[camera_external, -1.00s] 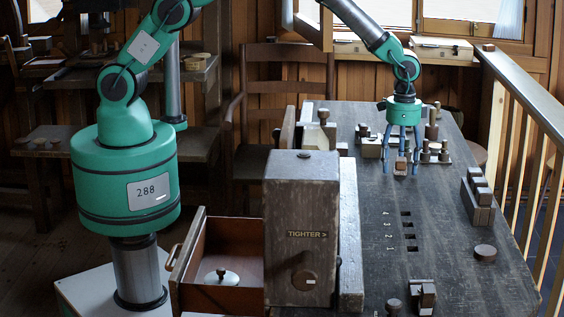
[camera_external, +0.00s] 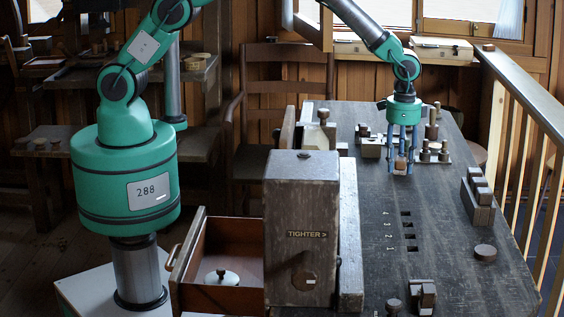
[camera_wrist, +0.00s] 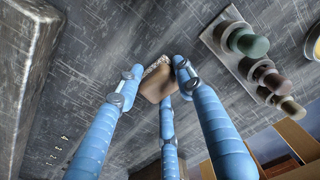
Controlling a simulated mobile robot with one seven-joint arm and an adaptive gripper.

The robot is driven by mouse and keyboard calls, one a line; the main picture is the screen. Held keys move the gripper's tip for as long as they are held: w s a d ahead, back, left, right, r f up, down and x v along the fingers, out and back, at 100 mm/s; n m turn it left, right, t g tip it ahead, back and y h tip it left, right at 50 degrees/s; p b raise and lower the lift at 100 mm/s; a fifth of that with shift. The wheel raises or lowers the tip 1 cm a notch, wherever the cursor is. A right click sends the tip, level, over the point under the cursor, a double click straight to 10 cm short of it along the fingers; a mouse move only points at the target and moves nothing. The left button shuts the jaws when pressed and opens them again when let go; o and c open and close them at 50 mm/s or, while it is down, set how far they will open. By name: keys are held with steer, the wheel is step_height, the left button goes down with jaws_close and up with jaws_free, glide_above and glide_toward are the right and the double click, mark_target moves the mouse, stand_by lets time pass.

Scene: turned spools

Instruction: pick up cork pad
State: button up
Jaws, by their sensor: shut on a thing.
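The cork pad (camera_external: 401,164), as I take it, is a small brown block on the far part of the dark workbench (camera_external: 376,235). In the wrist view the block (camera_wrist: 156,84) shows a speckled, lighter strip along one edge. My gripper (camera_external: 401,169) has three blue fingers pointing down around the block. The fingertips are closed in against its sides, and the fingers hide part of it. In the wrist view the gripper (camera_wrist: 158,75) holds the block between its tips. I cannot tell whether the block still touches the bench.
A plate with several knobbed pegs (camera_wrist: 248,44) lies close by on the right. A tall wooden box marked TIGHTER (camera_external: 300,225) and an open drawer (camera_external: 230,262) stand nearer the camera. The bench middle is mostly clear.

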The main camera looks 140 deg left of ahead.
mark_target(401, 158)
step_height(401, 158, up, 10)
steer(key=shift+f+p, duration=0.1)
steer(key=shift+p, duration=1.1)
